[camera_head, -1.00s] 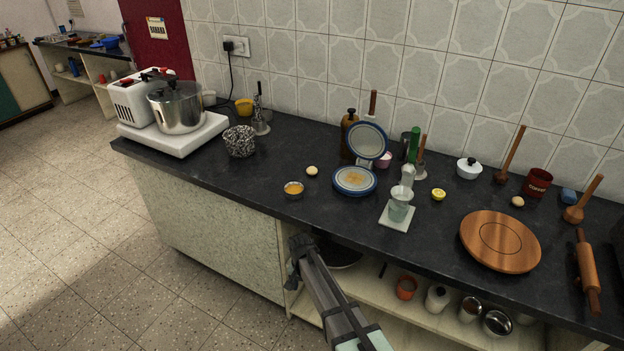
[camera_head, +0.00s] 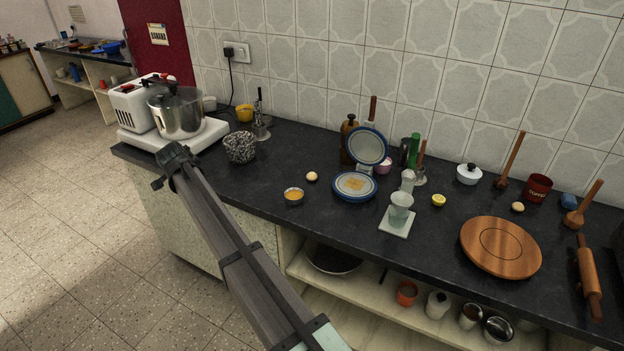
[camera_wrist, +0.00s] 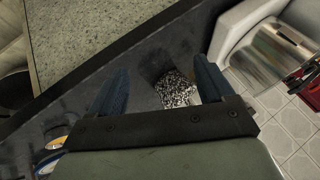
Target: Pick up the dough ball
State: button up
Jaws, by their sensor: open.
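A small pale ball (camera_head: 312,176), which looks like the dough ball, lies on the dark counter between a small bowl of orange-yellow contents (camera_head: 294,196) and the open blue-rimmed press (camera_head: 355,185). A second pale ball (camera_head: 517,207) lies farther right, near the red mug. My gripper (camera_head: 170,163) is over the counter's front edge at the left, well left of both balls. In the wrist view my gripper (camera_wrist: 160,85) is open and empty, its two dark fingers apart. I cannot make out a pale ball in the wrist view.
A black-and-white speckled container (camera_head: 240,147) stands right of my gripper; it shows between the fingers in the wrist view (camera_wrist: 176,90). A steel pot (camera_head: 178,110) stands on a white base behind. A glass (camera_head: 400,208), lemon half (camera_head: 438,200) and round wooden board (camera_head: 500,247) stand farther right.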

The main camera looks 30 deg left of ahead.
notch_tip(320, 180, up, 4)
jog(key=w+a+m, duration=0.1)
jog(key=w+a, duration=0.1)
jog(key=m+g+h, duration=0.5)
jog(key=m+g, duration=0.1)
jog(key=m, duration=0.7)
send_over(311, 178)
jog(key=f, duration=0.8)
jog(key=shift+s+a, duration=0.1)
jog(key=shift+s, duration=0.1)
jog(key=shift+w+f, duration=0.1)
jog(key=shift+f, duration=2.45)
